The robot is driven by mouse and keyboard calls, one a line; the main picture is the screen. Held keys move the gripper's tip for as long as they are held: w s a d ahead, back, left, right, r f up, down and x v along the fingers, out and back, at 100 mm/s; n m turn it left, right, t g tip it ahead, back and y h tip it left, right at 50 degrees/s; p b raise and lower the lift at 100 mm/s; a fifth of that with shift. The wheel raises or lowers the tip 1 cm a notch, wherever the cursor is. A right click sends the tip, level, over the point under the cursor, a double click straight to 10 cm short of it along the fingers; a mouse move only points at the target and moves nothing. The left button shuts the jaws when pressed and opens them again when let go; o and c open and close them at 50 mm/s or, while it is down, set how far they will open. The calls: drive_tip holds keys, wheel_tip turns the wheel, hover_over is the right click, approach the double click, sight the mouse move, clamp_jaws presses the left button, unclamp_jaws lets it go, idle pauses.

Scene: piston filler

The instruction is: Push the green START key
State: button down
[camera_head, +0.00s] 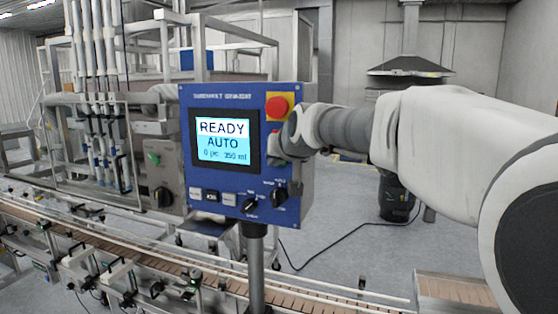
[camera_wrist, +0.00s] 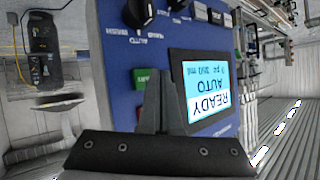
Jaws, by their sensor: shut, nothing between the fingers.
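The green START key (camera_wrist: 146,77) shows in the wrist view on the blue control panel (camera_wrist: 115,45), which appears upside down there. My gripper (camera_wrist: 157,80) is shut and empty. Its fingertips overlap the right edge of the green key in that view; I cannot tell whether they touch it. A red key (camera_wrist: 139,108) sits beside the green one, partly covered by my fingers.
The panel's screen (camera_head: 223,140) reads READY AUTO. A red emergency stop on yellow (camera_head: 279,106) sits just above my wrist. Rotary knobs (camera_head: 250,205) and small buttons (camera_head: 212,196) are lower on the panel. A conveyor (camera_head: 310,300) runs below.

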drive_tip(key=shift+w, duration=0.1)
drive_tip(key=shift+w+d, duration=0.15)
drive_tip(key=shift+w, duration=0.15)
